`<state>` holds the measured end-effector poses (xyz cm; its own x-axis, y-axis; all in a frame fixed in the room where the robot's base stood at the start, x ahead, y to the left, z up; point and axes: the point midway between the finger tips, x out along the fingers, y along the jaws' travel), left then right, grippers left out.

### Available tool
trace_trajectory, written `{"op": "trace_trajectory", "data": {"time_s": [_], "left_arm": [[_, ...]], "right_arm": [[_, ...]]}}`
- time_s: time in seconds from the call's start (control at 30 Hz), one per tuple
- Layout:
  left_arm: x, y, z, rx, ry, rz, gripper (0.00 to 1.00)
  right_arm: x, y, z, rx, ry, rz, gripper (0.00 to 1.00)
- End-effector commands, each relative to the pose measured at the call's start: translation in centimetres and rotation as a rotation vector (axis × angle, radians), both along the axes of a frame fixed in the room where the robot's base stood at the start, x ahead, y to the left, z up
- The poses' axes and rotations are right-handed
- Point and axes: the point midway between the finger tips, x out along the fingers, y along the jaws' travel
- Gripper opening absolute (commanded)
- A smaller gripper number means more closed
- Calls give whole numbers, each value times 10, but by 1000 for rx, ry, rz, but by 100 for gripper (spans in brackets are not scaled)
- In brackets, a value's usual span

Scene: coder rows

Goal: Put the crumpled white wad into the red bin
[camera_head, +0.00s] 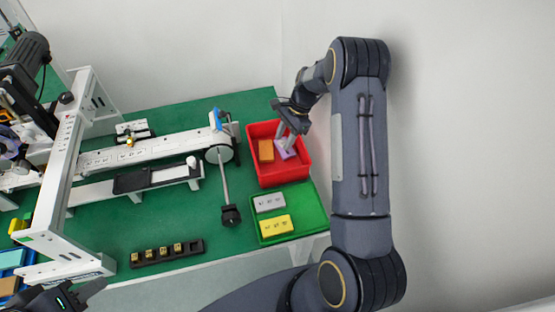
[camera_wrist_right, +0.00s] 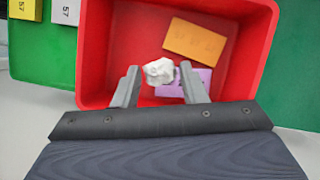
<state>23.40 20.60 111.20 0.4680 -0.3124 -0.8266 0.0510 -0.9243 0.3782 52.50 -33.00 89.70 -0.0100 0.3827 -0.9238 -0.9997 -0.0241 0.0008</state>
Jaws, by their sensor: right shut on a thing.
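The crumpled white wad (camera_wrist_right: 158,71) is between the fingertips of my right gripper (camera_wrist_right: 160,73) in the right wrist view. That gripper is shut on it. In the head view my right gripper (camera_head: 289,140) reaches into or just over the red bin (camera_head: 263,181), and I cannot make out the wad there. The red bin (camera_wrist_right: 97,60) also surrounds the wad in the wrist view. An orange block (camera_head: 265,151) and a purple block (camera_head: 286,152) lie in the bin. My left gripper (camera_head: 88,292) shows only partly at the bottom left corner.
A green tray (camera_head: 302,194) with a grey block (camera_head: 269,202) and a yellow block (camera_head: 276,225) is in front of the bin. A white conveyor-like machine (camera_head: 150,154) stands to the left. A black rack (camera_head: 166,253) with several small pieces lies near the table's front edge.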

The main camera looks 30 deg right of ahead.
Motion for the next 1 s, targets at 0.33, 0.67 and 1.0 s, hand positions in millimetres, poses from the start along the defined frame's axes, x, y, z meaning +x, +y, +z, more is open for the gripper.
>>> {"op": "trace_trajectory", "data": {"time_s": [0.33,0.67,1.0], "left_arm": [[0,0,0,0,0,0,36],[0,0,1,0,0,0,36],[0,0,37,0,0,0,36]], "right_arm": [[0,0,0,0,0,1,56],[0,0,1,0,0,1,64],[-10,7,53,2,-1,3,64]]}}
